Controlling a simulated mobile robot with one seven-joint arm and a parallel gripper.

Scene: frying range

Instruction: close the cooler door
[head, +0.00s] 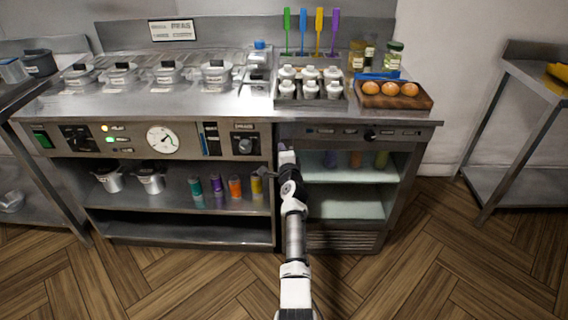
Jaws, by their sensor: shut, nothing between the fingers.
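The cooler (345,207) is the right-hand bay under the steel counter. Its front is open, and its pale shelves show, with a few coloured containers (356,160) on the upper one. I cannot clearly make out the door panel; my arm covers the bay's left edge. My arm reaches up from the bottom middle to that edge. My gripper (262,174) is small and dark there, shut and empty, near the divide between the cooler and the left shelves. I cannot tell whether it touches anything.
Left of the cooler, open shelves hold metal pots (150,178) and coloured bottles (236,187). The counter above carries lidded pans (167,73), white bottles (310,84) and a wooden egg board (420,100). The wooden floor (430,270) in front is clear. A side table (530,75) stands right.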

